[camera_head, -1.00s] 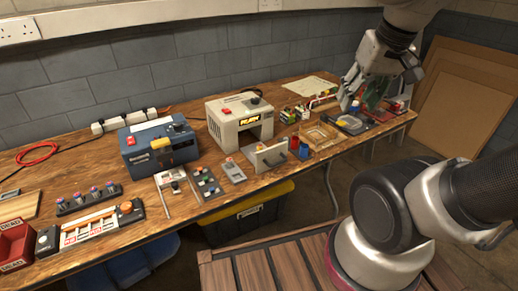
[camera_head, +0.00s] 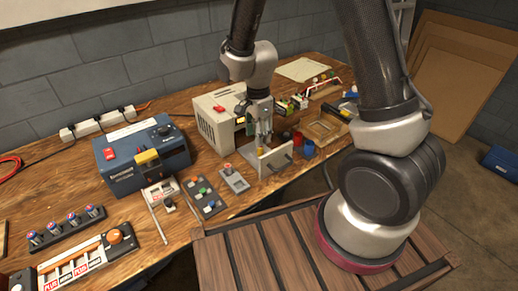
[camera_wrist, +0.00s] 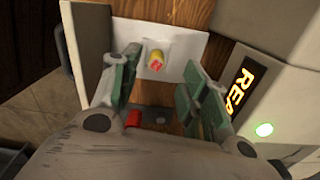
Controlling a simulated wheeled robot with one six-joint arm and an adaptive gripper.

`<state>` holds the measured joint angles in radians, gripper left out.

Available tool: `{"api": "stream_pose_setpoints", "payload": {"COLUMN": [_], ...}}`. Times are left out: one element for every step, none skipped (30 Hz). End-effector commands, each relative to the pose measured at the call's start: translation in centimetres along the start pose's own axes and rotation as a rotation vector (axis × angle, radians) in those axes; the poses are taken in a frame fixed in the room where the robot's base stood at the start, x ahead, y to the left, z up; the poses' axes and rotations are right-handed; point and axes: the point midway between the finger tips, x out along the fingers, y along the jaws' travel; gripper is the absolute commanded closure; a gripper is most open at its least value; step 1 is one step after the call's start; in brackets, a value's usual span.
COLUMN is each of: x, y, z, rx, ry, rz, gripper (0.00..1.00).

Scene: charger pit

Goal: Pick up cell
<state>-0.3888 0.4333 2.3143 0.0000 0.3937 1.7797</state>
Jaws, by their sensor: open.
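A yellow cell with a red top (camera_wrist: 156,63) stands on a pale plate (camera_wrist: 188,46) in the wrist view, beyond and between my fingers. My gripper (camera_wrist: 162,80) is open and pointed down toward it, with a green-padded finger on each side. In the head view, my gripper (camera_head: 264,138) hangs in front of the beige machine (camera_head: 212,120), just behind an upright pale panel with a handle (camera_head: 276,157). A small yellow bit of the cell (camera_head: 260,150) shows below the fingers. I cannot tell whether the fingers touch it.
The machine's lit display (camera_wrist: 244,88) and green lamp (camera_wrist: 264,129) are close to the right finger. A blue machine (camera_head: 140,155), a button panel (camera_head: 203,194) and a rack of several cells (camera_head: 65,226) stand to the left. Red and blue cups (camera_head: 308,149) and a wooden tray (camera_head: 325,127) stand right.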

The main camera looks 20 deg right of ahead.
Motion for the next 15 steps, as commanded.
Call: {"api": "stream_pose_setpoints", "payload": {"x": [0.7,1.0,1.5,1.9,2.4,3.0,3.6,4.0,4.7,5.0,5.4,5.7,5.9,6.0,6.1], "y": [0.1,0.1,0.2,0.2,0.2,0.3,0.4,0.4,0.4,0.4,0.4,0.3,0.3,0.3,0.3], "z": [-0.1,-0.1,-0.2,-0.2,-0.3,-0.4,-0.5,-0.6,-0.6,-0.6,-0.6,-0.6,-0.6,-0.6,-0.6], "rx": [0.000,0.000,0.000,0.000,0.000,0.001,0.001,0.001,0.000,0.000,0.000,-0.001,-0.001,-0.001,-0.001], "ry": [0.001,0.001,0.001,0.001,0.001,0.001,0.001,0.001,0.001,0.001,0.001,0.000,0.000,0.000,0.000], "rz": [0.004,0.003,0.004,0.004,0.004,0.005,0.004,0.005,0.004,0.004,0.003,0.002,0.001,0.001,0.001], "gripper": [0.55,0.55,0.55,0.55,0.55,0.55,0.55,0.55,0.55,0.55,0.55,0.55,0.55,0.55,0.55]}}
